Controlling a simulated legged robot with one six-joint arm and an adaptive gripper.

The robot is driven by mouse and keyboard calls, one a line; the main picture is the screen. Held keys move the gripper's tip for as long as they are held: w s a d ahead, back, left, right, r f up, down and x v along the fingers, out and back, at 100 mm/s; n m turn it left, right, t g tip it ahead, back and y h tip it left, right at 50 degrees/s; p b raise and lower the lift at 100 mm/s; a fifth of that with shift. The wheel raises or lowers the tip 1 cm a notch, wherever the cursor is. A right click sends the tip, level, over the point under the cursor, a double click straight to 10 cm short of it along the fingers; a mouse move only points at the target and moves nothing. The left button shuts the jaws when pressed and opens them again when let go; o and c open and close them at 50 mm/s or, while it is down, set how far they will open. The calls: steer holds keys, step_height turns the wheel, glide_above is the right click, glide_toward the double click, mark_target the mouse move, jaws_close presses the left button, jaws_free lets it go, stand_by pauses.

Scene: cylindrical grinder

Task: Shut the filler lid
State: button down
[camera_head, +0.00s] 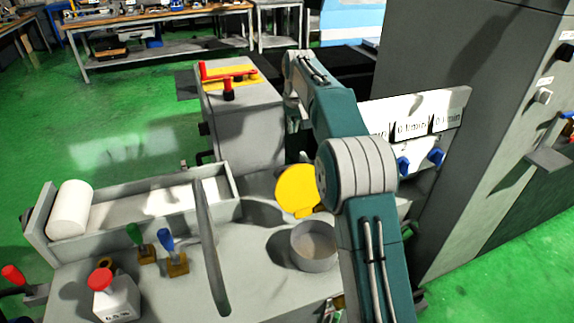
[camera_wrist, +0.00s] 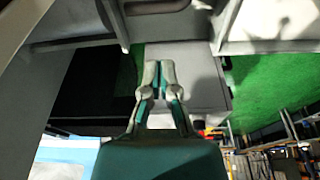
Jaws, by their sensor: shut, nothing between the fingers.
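The yellow round filler lid (camera_head: 297,188) stands open and tilted up, in the middle of the head view. The grey round filler neck (camera_head: 314,247) is uncovered on the machine top, just in front of the lid and to its right. My arm stretches past the right side of both, and part of it overlaps the lid's right edge. My gripper (camera_wrist: 158,72) shows in the wrist view, its fingers together and empty. I cannot make out its fingers in the head view. Neither the lid nor the neck can be made out in the wrist view.
A long grey bar (camera_head: 209,245) rises left of the neck. Green and blue levers (camera_head: 165,239) and a red-capped block (camera_head: 115,294) stand further left. Behind is a grey box with a red lever (camera_head: 228,88).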

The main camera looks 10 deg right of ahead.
steer(key=shift+g, duration=0.3)
steer(key=w+f, duration=0.1)
steer(key=f, duration=0.2)
steer(key=w+f, duration=0.2)
steer(key=f, duration=0.1)
steer(key=w+f, duration=0.1)
steer(key=f, duration=0.1)
steer(key=shift+w+a+f, duration=0.15)
steer(key=shift+w+f, duration=0.25)
step_height(320, 180, down, 10)
steer(key=w, duration=0.1)
steer(key=shift+w+a, duration=0.2)
steer(key=shift+w, duration=0.05)
steer(key=shift+r, duration=0.2)
